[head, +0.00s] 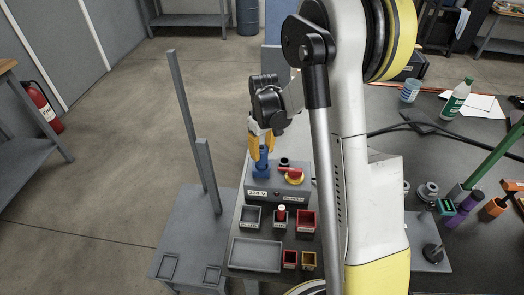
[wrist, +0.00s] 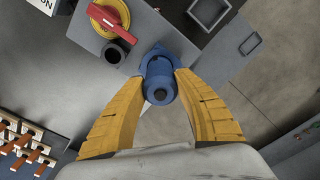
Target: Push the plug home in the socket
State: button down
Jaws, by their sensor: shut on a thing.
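A blue plug (wrist: 160,92) is held between the two yellow fingers of my gripper (wrist: 161,80). In the head view the gripper (head: 262,143) points down with the plug (head: 262,159) below its fingers. A blue socket (head: 261,173) is on the grey box marked 230 V (head: 276,195). The plug is lined up over the socket or partly in it; how deep it sits cannot be told. In the wrist view the socket (wrist: 157,54) shows behind the plug, mostly hidden by it.
A red switch handle on a yellow disc (head: 294,177) is on the box beside the socket, with a dark round fitting (wrist: 115,52) near it. Small trays (head: 251,217) stand in front. Two grey posts (head: 183,115) rise at the left. My arm hides part of the bench.

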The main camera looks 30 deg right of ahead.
jog(key=shift+f+b, duration=0.3)
jog(key=shift+f, duration=0.15)
jog(key=c, duration=0.9)
grip_release()
jog(key=r, duration=1.2)
jog(key=shift+s, duration=0.2)
